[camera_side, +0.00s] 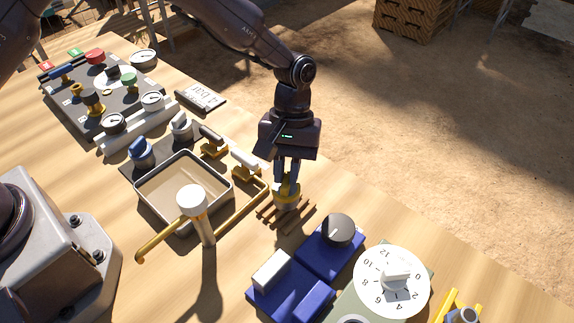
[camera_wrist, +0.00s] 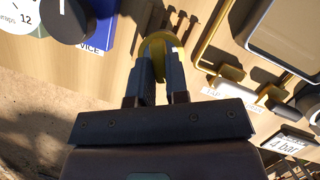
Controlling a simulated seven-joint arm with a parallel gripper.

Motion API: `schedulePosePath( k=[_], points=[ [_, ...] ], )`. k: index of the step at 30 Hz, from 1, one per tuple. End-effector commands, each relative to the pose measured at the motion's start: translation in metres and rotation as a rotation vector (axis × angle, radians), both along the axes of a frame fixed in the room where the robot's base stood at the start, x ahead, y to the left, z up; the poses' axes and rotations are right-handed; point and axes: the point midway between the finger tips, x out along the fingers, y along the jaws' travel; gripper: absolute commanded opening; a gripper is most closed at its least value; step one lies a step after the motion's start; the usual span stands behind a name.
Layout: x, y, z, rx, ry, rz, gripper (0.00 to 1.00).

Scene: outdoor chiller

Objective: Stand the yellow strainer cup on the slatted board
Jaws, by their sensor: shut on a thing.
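The yellow strainer cup (camera_side: 286,197) is upright in the side view, between my fingertips. My gripper (camera_side: 287,180) points down and is shut on its top part. The brown slatted board (camera_side: 303,221) lies directly under the cup, its slats showing on both sides. Whether the cup's base touches the slats cannot be told. In the wrist view the cup (camera_wrist: 168,41) shows as a yellow round shape at the tips of my gripper (camera_wrist: 161,62), which hides part of it. Slats of the board (camera_wrist: 183,22) show beyond it.
A grey basin (camera_side: 184,155) with yellow pipes (camera_side: 240,212) and a white-topped post (camera_side: 192,200) stands left of the board. Blue blocks (camera_side: 325,255) with a black knob and a white dial (camera_side: 391,282) stand in front. The table's far edge is close behind.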

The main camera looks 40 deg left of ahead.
Motion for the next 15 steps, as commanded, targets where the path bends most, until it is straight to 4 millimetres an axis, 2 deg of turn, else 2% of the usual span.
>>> schedulePosePath(
  k=[15],
  points=[
    [-0.0001,0.0000,-0.0090,0.000,0.001,0.000,0.00]
  ],
)
